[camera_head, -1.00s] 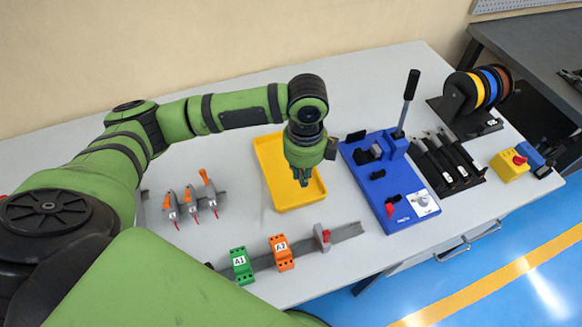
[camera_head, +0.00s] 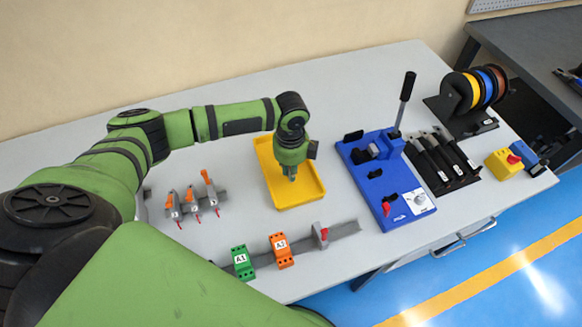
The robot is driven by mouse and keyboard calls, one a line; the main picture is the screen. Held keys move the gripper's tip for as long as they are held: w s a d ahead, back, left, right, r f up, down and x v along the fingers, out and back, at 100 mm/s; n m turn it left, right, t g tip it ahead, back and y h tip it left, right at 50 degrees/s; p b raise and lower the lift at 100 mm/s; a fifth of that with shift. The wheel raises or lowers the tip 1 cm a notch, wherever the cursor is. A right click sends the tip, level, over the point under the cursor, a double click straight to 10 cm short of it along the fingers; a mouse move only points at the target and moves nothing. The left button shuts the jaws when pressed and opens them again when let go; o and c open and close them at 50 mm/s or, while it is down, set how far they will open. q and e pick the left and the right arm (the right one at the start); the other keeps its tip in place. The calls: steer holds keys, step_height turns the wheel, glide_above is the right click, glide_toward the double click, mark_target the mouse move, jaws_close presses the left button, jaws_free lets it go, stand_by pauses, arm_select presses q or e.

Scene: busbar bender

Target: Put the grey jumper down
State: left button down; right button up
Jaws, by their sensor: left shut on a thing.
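My left gripper (camera_head: 291,174) points down over the yellow tray (camera_head: 315,193), near the tray's middle. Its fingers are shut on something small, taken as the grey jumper. The jumper itself cannot be made out, since it is too small or hidden by the fingers. Whether it touches the tray floor cannot be told. My right gripper is not in view.
The blue bender (camera_head: 385,180) with its upright lever stands right of the tray. Orange-handled tools (camera_head: 193,203) stand at left. A rail with a green block (camera_head: 242,262) and an orange block (camera_head: 281,251) lies in front. The table behind the tray is clear.

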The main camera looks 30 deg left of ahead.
arm_select(q)
steer(key=c, duration=1.2)
jaws_free()
steer(key=shift+f, duration=0.1)
step_height(320, 180, up, 12)
steer(key=b, duration=0.2)
steer(key=shift+r, duration=0.2)
